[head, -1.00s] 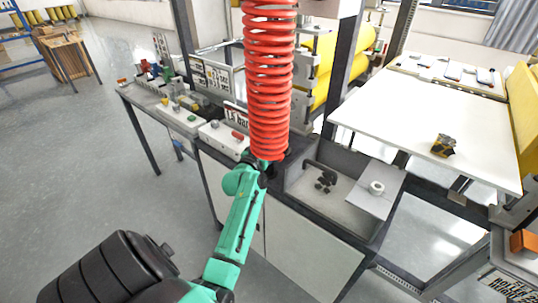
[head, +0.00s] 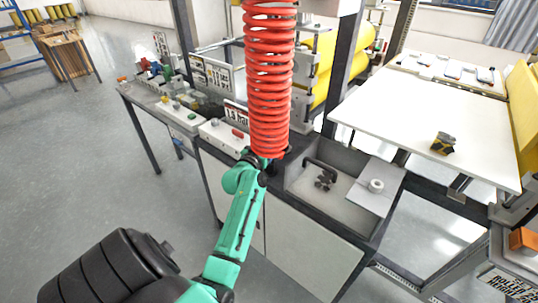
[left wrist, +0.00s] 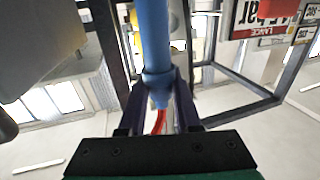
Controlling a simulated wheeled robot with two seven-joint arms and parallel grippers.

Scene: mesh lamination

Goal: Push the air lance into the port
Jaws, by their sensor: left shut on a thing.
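My left gripper (left wrist: 157,92) is shut on the blue air lance (left wrist: 154,35) in the left wrist view. The lance runs from the fingers to the top edge of that view, where its far end is out of sight. A short piece of red hose (left wrist: 159,122) shows below the fingers. In the head view the red coiled hose (head: 268,80) hangs in front of the machine. My left arm reaches up to the coil's lower end, where the fingers and lance are hidden. I cannot make out the port in either view. My right gripper is not in view.
A bench with a grey tray (head: 318,190) and a small white roll (head: 376,186) stands right of my left arm. A white table (head: 430,110) with a yellow-black block (head: 443,144) lies farther right.

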